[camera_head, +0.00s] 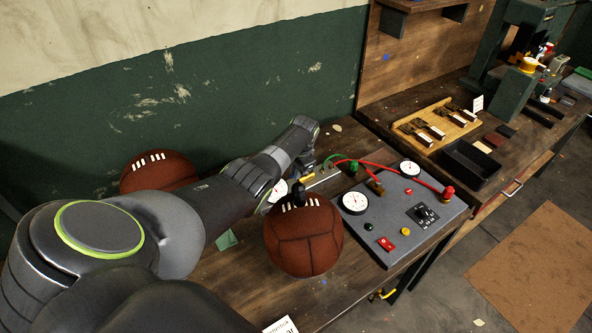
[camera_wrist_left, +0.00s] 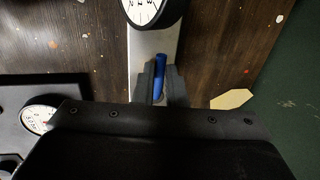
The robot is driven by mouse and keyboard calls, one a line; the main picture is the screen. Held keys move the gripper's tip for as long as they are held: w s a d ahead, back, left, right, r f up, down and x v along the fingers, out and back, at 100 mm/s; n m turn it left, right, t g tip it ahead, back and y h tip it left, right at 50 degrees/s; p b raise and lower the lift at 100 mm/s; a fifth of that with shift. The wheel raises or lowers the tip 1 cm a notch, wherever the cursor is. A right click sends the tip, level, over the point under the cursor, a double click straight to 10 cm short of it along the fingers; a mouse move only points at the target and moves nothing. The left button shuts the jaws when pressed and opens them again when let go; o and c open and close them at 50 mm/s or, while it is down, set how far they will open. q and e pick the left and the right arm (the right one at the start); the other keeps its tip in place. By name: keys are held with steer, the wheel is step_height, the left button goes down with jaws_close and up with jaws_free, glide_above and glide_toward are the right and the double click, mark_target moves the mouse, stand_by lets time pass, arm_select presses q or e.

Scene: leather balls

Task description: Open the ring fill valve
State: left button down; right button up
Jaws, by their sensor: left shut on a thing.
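A blue handle (camera_wrist_left: 160,70) stands on a pale metal strip in the left wrist view, below a round white gauge (camera_wrist_left: 146,8). My left gripper (camera_wrist_left: 158,88) is shut around this handle, with a dark finger on each side. In the head view my left gripper (camera_head: 307,166) is small, over the metal strip (camera_head: 325,177) at the back of the bench, and the blue handle is hidden there. No label showing which handle is the ring fill valve can be read. My right gripper is not in view.
A brown leather ball (camera_head: 303,240) stands before the strip; another (camera_head: 158,171) lies behind my arm. A grey panel (camera_head: 400,215) with gauges, buttons and a red hose (camera_head: 390,168) is to the right. The green wall (camera_head: 250,95) is close behind.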

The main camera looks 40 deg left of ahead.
arm_select(q)
steer(key=c, duration=1.5)
jaws_free()
steer(key=shift+r, duration=0.5)
steer(key=d+r, duration=0.1)
steer(key=r, duration=0.4)
steer(key=s+d+r+b, duration=0.1)
steer(key=r, duration=0.4)
steer(key=d+r, duration=0.1)
steer(key=r, duration=0.5)
steer(key=shift+s+d+b, duration=0.1)
steer(key=shift+s+b, duration=0.05)
steer(key=shift+b, duration=0.25)
